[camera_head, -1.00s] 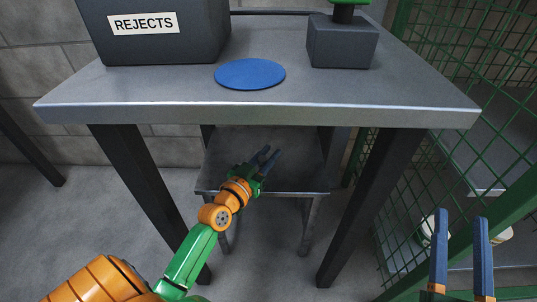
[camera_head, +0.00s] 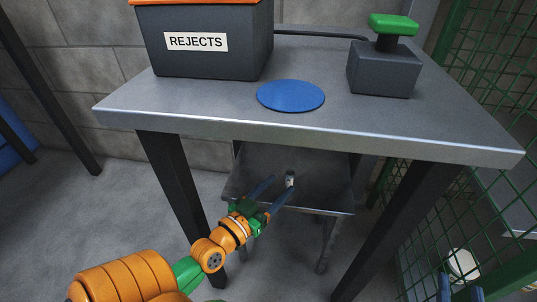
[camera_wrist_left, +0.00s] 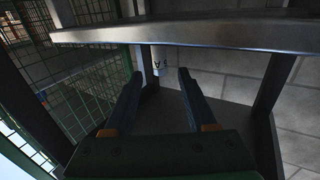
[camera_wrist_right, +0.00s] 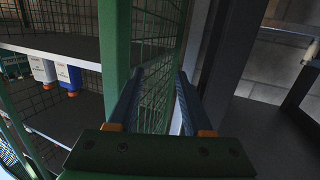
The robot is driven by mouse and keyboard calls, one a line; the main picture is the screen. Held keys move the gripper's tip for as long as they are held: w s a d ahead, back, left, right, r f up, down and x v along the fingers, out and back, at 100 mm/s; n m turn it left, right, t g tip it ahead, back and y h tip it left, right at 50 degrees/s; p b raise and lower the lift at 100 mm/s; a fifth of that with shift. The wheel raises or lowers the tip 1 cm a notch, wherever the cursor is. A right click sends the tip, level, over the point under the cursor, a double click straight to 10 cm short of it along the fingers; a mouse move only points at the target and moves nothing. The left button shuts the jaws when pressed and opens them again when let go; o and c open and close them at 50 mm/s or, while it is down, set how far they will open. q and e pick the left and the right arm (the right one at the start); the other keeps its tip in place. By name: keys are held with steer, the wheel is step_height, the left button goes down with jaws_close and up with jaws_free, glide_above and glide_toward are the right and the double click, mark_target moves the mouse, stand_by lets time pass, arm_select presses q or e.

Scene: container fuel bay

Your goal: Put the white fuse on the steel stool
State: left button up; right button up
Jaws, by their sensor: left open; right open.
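The steel table (camera_head: 210,112) overhangs the stool, with dark legs at both sides. On it are the REJECTS bin (camera_head: 205,55), a blue disc (camera_head: 290,96) and a grey block with a green button (camera_head: 393,24). Green mesh (camera_head: 490,110) bounds the right side.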

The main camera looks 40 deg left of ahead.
arm_select(q)
steer(key=s, duration=0.3)
steer(key=shift+s, duration=0.25)
steer(key=w+d+r+m+g+h, duration=0.1)
steer(key=d, duration=0.6)
steer(key=w+d+r+m+g+h, duration=0.1)
steer(key=d+m+h, duration=0.1)
steer(key=d, duration=0.6)
steer(key=shift+w+d+r+g+h, duration=0.15)
steer(key=shift+d+r+g+h, duration=0.15)
steer(key=shift+g, duration=0.1)
arm_select(e)
steer(key=shift+s+d+f+g+h, duration=0.15)
steer(key=shift+f+g, duration=0.15)
steer(key=shift+f, duration=0.2)
steer(key=shift+d+f+g+h, duration=0.15)
steer(key=shift+f+g, duration=0.15)
steer(key=shift+f, duration=0.15)
steer(key=shift+a, duration=0.1)
